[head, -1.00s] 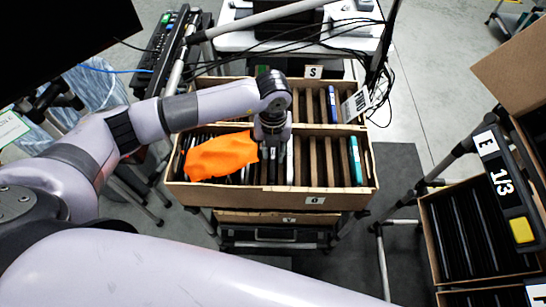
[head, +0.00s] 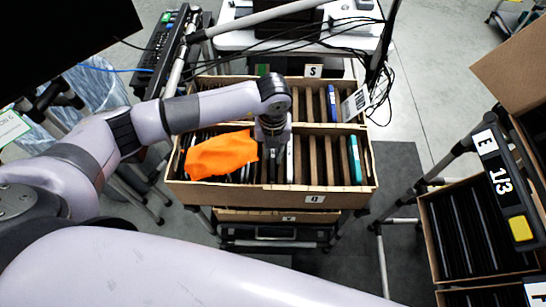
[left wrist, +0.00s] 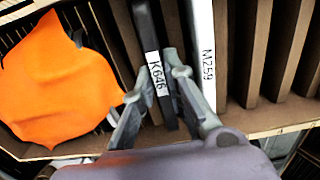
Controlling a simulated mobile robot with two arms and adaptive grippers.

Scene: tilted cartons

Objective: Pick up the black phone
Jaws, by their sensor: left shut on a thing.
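The black phone (left wrist: 146,35) stands on edge in a slot of the front carton, with a white label reading K646 in the left wrist view. My left gripper (left wrist: 160,88) has one finger on each side of it and is shut on it near its label. In the head view my left gripper (head: 272,148) reaches down into the front carton (head: 240,195) and hides part of the phone. A white phone (left wrist: 202,40) labelled M259 stands just to the right, close to the right finger. My right gripper is not in view.
An orange cloth (head: 220,155) lies over the slots to the left. A teal item (head: 355,160) stands in a right slot. A second carton (head: 225,82) sits behind. Cables (head: 330,40) hang at the back. More cartons (head: 470,235) stand at the right.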

